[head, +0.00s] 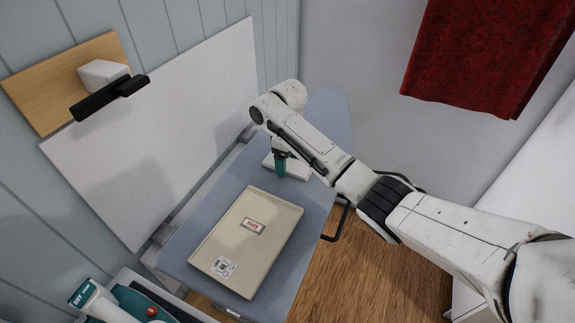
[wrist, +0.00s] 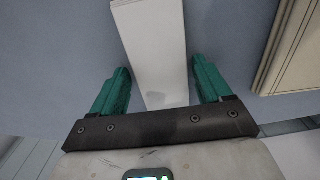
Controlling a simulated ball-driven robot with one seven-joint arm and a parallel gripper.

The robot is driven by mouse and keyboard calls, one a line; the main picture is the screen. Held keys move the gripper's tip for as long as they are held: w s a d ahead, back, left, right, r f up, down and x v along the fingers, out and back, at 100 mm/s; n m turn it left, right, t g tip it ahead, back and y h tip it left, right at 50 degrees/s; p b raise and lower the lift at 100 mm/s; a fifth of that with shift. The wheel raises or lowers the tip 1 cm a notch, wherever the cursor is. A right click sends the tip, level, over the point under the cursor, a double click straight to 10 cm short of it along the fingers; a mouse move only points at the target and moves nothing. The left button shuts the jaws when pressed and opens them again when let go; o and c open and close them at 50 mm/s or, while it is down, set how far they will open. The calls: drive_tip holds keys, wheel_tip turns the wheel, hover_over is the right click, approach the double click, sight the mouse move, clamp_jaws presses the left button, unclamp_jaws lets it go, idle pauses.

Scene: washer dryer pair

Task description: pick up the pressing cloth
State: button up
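A flat white piece, which looks like the folded pressing cloth (head: 298,171), lies on the blue-grey ironing board (head: 332,120) below my gripper (head: 280,160). In the wrist view the white cloth (wrist: 155,40) is a long pale strip running between the two teal fingers of my gripper (wrist: 160,68). The fingers are spread, one on each side of the strip, with a gap on both sides. Whether the fingertips are level with the cloth or above it is hard to tell. Part of the cloth is hidden by my gripper in the head view.
A beige flat package (head: 240,262) with a red label lies on the board near the cloth; its edge shows at right in the wrist view (wrist: 296,60). An iron-like appliance (head: 110,303) stands at lower left. A red cloth (head: 480,60) hangs at upper right. A wall panel is left.

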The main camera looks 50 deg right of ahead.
sight(288, 164)
drive_tip(key=c, duration=0.8)
drive_tip(key=shift+r, duration=0.1)
drive_tip(key=shift+r, duration=0.5)
wheel_tip(288, 164, up, 2)
drive_tip(key=shift+r+b, duration=0.1)
drive_tip(key=shift+b, duration=0.3)
drive_tip(key=shift+s+a+r+p, duration=0.5)
drive_tip(key=shift+s+r+p, duration=1.1)
drive_tip(key=shift+s, duration=0.65)
drive_tip(key=shift+s+a+r+p, duration=0.45)
drive_tip(key=shift+s+r+p, duration=1.15)
drive_tip(key=shift+s, duration=0.7)
drive_tip(key=shift+s+a+r+p, duration=0.5)
drive_tip(key=shift+s+r+p, duration=1.1)
drive_tip(key=shift+s, duration=0.65)
